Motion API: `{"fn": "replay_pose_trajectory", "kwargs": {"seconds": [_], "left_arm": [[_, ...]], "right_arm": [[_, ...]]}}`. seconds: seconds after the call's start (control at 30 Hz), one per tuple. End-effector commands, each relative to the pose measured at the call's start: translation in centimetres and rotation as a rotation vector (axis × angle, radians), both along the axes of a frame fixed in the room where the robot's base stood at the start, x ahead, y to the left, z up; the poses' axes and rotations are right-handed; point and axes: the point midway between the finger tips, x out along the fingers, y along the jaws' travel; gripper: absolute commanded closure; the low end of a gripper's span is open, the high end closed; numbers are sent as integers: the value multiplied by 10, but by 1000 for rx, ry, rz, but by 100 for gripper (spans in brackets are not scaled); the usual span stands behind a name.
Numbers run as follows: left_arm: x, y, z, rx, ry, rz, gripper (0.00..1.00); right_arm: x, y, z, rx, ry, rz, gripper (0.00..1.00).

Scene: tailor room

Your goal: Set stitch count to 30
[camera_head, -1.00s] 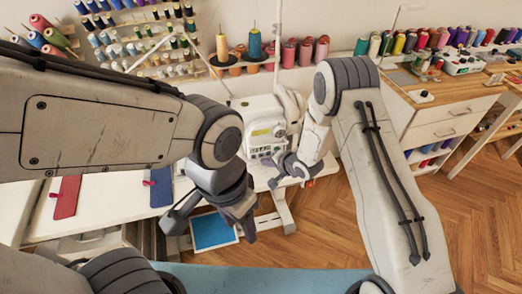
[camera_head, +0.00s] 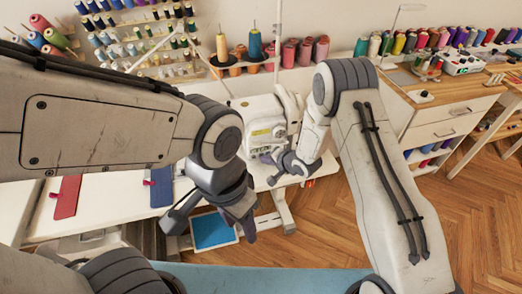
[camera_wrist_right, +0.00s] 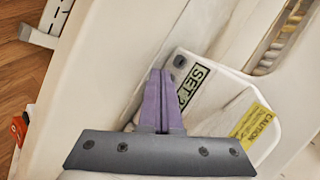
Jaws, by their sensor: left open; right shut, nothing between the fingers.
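A white sewing machine (camera_head: 262,112) stands on a white table at the middle of the head view. In the head view my right gripper (camera_head: 273,172) is at the machine's front. My left gripper (camera_head: 210,230) is lower, open and empty, apart from the machine.
A yellow caution label (camera_wrist_right: 254,125) is on the machine's panel. A blue framed panel (camera_head: 213,231) lies below the left gripper. Thread spools (camera_head: 305,50) line the wall. A wooden-topped cabinet (camera_head: 445,108) stands at the right. Wooden floor (camera_head: 325,232) is clear at the centre right.

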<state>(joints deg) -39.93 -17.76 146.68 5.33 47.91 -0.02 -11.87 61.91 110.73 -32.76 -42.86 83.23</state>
Motion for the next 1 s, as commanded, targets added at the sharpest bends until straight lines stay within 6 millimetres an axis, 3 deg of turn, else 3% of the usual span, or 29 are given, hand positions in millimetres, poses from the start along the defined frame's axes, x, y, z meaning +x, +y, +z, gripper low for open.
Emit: {"fn": "replay_pose_trajectory", "kwargs": {"seconds": [0.5,1.0], "left_arm": [[0,0,0,0,0,0,50],[0,0,4,0,0,0,50]], "right_arm": [[3,1,0,0,0,0,100],[-9,-3,0,0,0,0,100]]}}
